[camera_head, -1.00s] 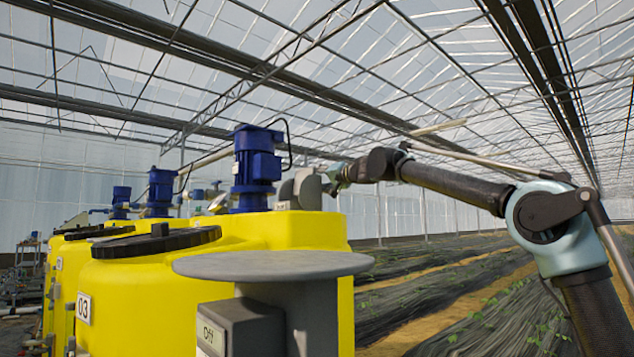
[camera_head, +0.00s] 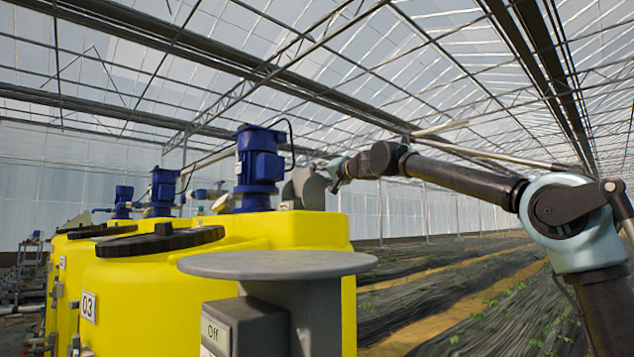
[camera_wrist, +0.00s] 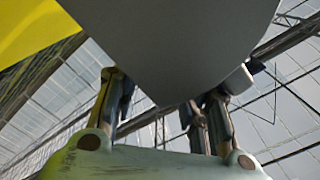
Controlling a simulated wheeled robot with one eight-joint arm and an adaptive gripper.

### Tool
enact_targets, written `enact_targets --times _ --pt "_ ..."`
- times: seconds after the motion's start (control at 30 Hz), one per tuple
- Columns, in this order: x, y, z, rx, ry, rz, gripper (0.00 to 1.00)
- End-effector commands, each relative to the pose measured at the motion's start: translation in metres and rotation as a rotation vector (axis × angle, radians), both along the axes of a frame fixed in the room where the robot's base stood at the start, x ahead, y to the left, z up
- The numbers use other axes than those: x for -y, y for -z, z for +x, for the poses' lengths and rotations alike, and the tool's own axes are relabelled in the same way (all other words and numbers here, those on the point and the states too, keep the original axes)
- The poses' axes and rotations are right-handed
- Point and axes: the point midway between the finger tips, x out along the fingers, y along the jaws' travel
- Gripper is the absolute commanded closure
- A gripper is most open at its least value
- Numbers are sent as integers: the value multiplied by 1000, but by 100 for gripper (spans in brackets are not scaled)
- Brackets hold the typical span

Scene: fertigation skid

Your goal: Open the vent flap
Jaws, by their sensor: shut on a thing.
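The vent flap (camera_head: 312,188) is a grey rounded plate standing steeply tilted on top of the near yellow tank, just right of a blue motor. In the wrist view the grey flap (camera_wrist: 165,40) fills the upper middle, very close. My gripper (camera_head: 335,174) is at the flap's right side, reaching in from the right. In the wrist view my gripper (camera_wrist: 165,92) has one finger on each side of the flap's lower edge and is shut on it. The exact contact is hidden behind the flap and small in the head view.
The yellow tank (camera_head: 300,229) has a black lid (camera_head: 160,240) and blue motor (camera_head: 258,168). A grey post with a round top (camera_head: 278,264) and a box marked "Off" (camera_head: 216,333) stand in front. Crop rows (camera_head: 440,290) lie open on the right.

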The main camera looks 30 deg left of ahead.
Motion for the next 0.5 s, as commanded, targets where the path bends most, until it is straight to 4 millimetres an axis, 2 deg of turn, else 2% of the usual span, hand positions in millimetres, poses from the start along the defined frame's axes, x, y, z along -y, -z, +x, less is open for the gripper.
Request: enact_targets --times 0.5 --pt "71 1 -20 3 2 -2 67"
